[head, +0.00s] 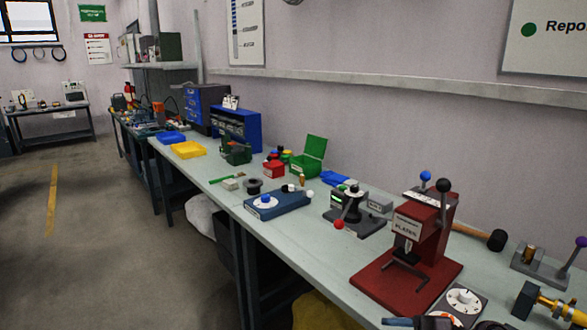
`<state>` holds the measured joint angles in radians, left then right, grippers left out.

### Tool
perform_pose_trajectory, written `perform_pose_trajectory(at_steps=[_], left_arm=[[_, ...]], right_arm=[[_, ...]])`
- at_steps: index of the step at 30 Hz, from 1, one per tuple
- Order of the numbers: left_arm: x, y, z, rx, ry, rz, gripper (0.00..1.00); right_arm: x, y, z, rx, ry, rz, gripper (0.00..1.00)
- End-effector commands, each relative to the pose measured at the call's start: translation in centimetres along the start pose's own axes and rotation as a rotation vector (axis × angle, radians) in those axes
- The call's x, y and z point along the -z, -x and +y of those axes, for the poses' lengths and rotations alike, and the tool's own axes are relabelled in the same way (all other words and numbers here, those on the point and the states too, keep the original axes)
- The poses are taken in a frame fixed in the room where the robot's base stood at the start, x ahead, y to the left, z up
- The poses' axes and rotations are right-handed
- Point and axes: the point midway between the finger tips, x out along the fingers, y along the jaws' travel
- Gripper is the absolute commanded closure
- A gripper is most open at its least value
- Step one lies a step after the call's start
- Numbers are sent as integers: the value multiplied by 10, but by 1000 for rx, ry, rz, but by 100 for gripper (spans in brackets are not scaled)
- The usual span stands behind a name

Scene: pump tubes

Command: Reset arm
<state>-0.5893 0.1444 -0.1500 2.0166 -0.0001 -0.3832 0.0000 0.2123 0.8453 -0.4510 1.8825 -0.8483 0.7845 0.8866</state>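Neither of my grippers and no clear part of my arms shows in the head view. A red press (412,245) labelled "PLATEN" stands on the workbench (333,262) at the right. Its lever ends in a black ball (443,186), and a blue ball (425,176) stands beside it. A smaller dark device (352,212) with a red ball knob (338,224) sits to its left. I cannot tell whether the task's arm is one of these levers or my own.
A dial box (463,300), a brass fitting (555,305) and a black mallet head (496,240) crowd the bench's right end. A blue fixture (278,205), green box (309,158) and yellow tray (188,150) stand farther along. The floor (100,220) at left is open.

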Motion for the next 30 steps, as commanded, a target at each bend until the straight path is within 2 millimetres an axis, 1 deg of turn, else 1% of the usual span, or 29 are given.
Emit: perform_pose_trajectory(at_steps=[1,4,8,11,14,15,17,18,21,24,27,30], left_arm=[[-5,-2,0,-1,-1,-5,57],[-8,-3,1,-1,-1,-7,57],[-11,-5,2,-3,-2,-8,57],[-12,-8,2,-4,-3,-6,57],[-15,-10,3,-5,-4,-9,57],[-17,-11,3,-6,-4,-12,57],[-21,-12,4,-6,-5,-17,57],[-23,-13,4,-7,-5,-20,57],[-27,-14,4,-8,-5,-27,57],[-29,-16,4,-8,-6,-30,57],[-29,-16,5,-9,-6,-30,57],[-28,-17,5,-9,-6,-28,57]], right_arm=[[-5,-4,-11,-117,-41,1,42],[-16,-4,-21,-340,-108,-38,42],[-37,10,-42,-600,-223,-154,42],[-56,28,-68,-768,-331,-286,42],[-75,48,-105,-902,-460,-442,42],[-82,57,-122,-944,-516,-510,42],[-90,69,-151,-995,-603,-612,42],[-94,77,-170,-1020,-661,-679,42],[-98,93,-217,-1053,-798,-824,42],[-97,102,-253,-1057,-905,-926,42],[-94,107,-274,-1052,-970,-985,42],[-93,108,-283,-1047,-998,-1009,42]])
